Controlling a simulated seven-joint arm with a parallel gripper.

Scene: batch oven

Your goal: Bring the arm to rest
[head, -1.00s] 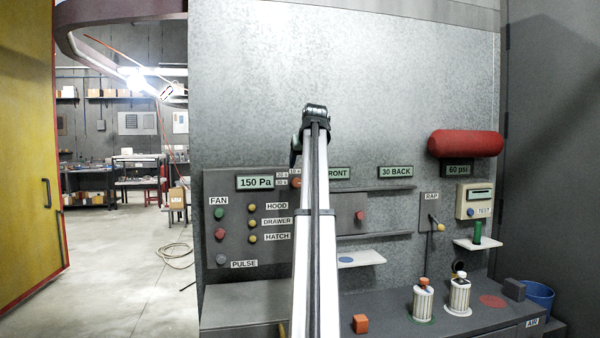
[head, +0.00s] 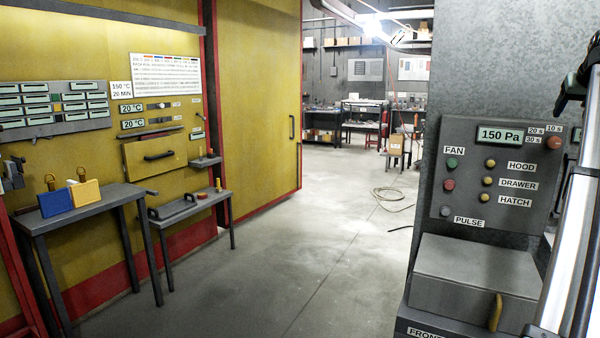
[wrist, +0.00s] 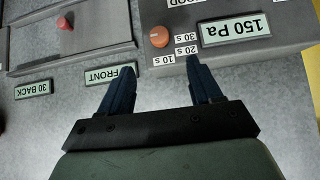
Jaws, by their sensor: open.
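My gripper (wrist: 159,78) shows in the wrist view with its two dark blue fingers apart and nothing between them. It is in front of the grey metal panel, near the orange knob (wrist: 160,37) marked with seconds and the FRONT display (wrist: 111,75). I cannot tell from the wrist view how far the fingertips are from the panel.
The fan panel (head: 487,208) with the 150 Pa display stands beside my arm, above a grey drawer box (head: 470,275). A yellow oven wall (head: 255,100) and side tables (head: 80,200) are at left. The floor (head: 310,250) between is clear, with a coiled hose (head: 392,197) farther back.

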